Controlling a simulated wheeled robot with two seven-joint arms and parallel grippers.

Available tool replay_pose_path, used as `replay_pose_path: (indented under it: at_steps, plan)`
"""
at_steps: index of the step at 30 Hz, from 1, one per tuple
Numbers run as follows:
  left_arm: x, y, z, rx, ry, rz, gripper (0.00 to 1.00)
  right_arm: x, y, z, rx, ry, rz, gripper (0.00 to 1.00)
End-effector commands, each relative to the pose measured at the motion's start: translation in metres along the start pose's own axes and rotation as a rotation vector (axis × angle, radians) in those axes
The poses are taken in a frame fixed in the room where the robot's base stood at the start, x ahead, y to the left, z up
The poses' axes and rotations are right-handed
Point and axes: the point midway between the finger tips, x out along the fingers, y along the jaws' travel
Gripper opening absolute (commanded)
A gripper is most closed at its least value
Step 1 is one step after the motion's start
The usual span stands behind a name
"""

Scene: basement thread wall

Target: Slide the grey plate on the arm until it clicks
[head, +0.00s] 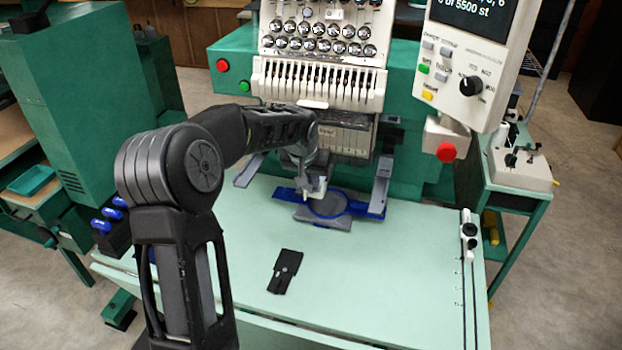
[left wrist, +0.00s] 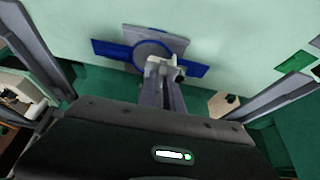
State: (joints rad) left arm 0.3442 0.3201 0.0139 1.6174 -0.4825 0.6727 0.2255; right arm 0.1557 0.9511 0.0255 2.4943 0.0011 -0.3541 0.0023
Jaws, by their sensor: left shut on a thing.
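The grey plate (head: 308,215) lies low under the embroidery machine's head, together with a blue bar and a round blue ring. In the left wrist view the grey plate (left wrist: 172,42) shows just beyond my fingers, with the blue bar (left wrist: 112,49) across it. My left gripper (head: 314,192) is shut on the plate assembly; the exact grip is partly hidden by the fingers. It also shows in the left wrist view (left wrist: 163,70). A grey machine arm (head: 381,185) stands at the right end of the blue bar. Whether the plate is seated on it cannot be told. My right gripper is out of view.
The machine head (head: 320,85) hangs close above my gripper. A control panel (head: 462,60) with a red button (head: 446,152) juts out at right. A black flat piece (head: 285,271) lies on the pale green table (head: 390,280), whose front right area is mostly clear.

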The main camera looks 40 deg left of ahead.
Motion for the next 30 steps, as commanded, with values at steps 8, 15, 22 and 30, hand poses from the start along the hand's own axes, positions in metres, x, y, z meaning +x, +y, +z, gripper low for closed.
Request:
replay_pose_path:
  at_steps: [8,15,22,30]
  plan:
    - [0.0015,-0.0001,-0.0039,0.0,0.001,0.0,0.0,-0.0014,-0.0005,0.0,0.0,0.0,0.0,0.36]
    - [0.0015,-0.0001,-0.0038,0.0,0.001,0.0,0.28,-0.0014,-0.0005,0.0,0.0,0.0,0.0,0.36]
    - [0.0016,-0.0001,-0.0037,0.0,0.001,0.0,0.35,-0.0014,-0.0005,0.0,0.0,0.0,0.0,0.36]
    - [0.0003,-0.0002,0.0012,0.0,0.0,0.0,0.35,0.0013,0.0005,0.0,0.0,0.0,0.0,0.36]
